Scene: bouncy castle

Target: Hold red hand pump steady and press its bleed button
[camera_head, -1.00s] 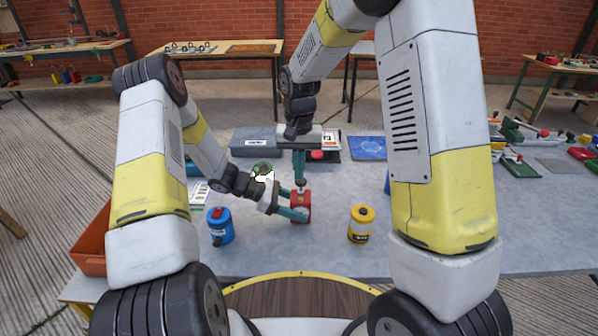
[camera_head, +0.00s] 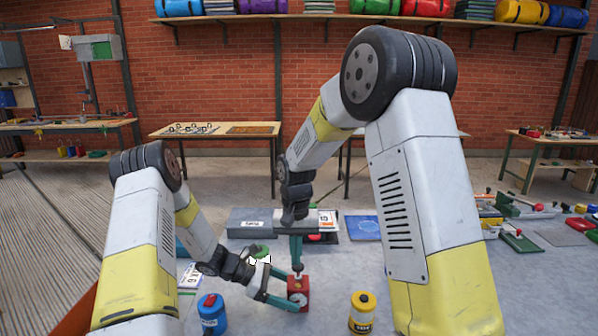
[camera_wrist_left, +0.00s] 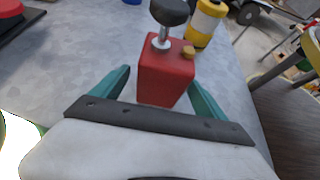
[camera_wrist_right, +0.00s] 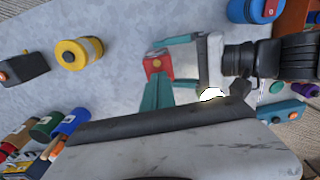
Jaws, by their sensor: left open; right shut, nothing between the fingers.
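The red hand pump (camera_head: 298,292) stands on the grey table between the open fingers of my left gripper (camera_head: 292,289). In the left wrist view the pump (camera_wrist_left: 165,75) is a red block with a black knob (camera_wrist_left: 170,12) on a metal stem and a brass button (camera_wrist_left: 189,51) on its upper edge. Teal fingers flank it there; I cannot tell whether they touch it. My right gripper (camera_head: 298,268) is shut and empty, pointing down just above the pump. In the right wrist view its fingertips (camera_wrist_right: 158,82) overlap the pump's edge; contact is unclear.
A blue canister (camera_head: 212,316) stands left of the pump and a yellow canister (camera_head: 362,314) right of it. A grey box (camera_head: 250,224) and a blue sheet (camera_head: 365,228) lie behind. Several small bottles (camera_wrist_right: 45,127) stand close by in the right wrist view.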

